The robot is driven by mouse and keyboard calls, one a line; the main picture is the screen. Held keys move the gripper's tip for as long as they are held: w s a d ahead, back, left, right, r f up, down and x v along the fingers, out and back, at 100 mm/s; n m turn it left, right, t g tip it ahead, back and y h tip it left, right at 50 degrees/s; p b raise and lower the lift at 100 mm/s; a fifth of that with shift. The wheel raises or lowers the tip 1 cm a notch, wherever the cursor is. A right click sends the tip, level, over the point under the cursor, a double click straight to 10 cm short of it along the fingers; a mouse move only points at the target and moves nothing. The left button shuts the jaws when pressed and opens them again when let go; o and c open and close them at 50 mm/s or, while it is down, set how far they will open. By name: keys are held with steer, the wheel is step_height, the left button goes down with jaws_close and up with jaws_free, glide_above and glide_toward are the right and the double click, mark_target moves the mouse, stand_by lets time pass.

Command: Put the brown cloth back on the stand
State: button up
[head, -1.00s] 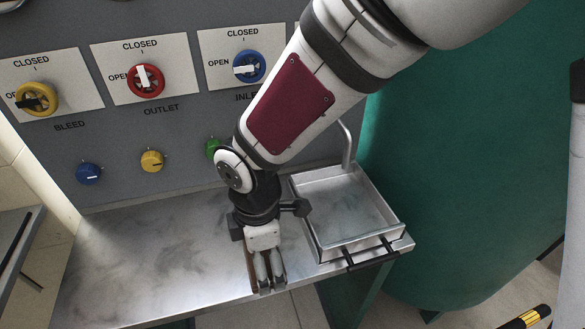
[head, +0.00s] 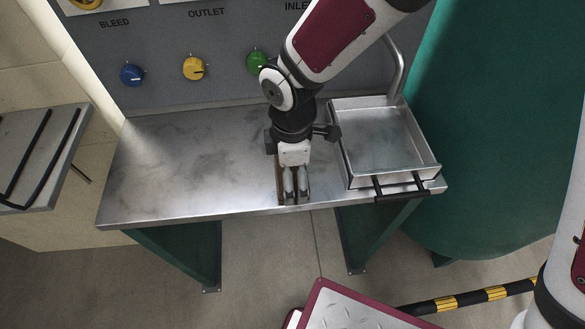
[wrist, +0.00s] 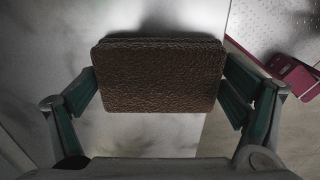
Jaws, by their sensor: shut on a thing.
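The brown cloth (wrist: 160,75) is a thick, textured, folded-looking pad between my fingers in the wrist view. In the head view only a thin brown edge of it (head: 280,182) shows beside the fingers. My gripper (head: 294,196) is shut on the cloth, pointing down over the front part of the steel bench (head: 185,165), left of the metal tray. The fingers also show at both sides of the cloth in the wrist view (wrist: 160,100). I cannot tell whether the cloth touches the bench. No separate stand is clearly identifiable.
A shallow metal tray (head: 433,168) with black front handles sits at the bench's right end, below a bent pipe. A panel with blue (head: 132,75), yellow (head: 194,68) and green (head: 257,62) knobs rises behind. A side table (head: 48,190) with black rails stands left. The bench's left half is clear.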

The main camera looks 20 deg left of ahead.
steer(key=o, duration=0.8)
steer(key=shift+o, duration=0.2)
step_height(320, 180, up, 14)
steer(key=p, duration=0.1)
steer(key=shift+d, duration=0.15)
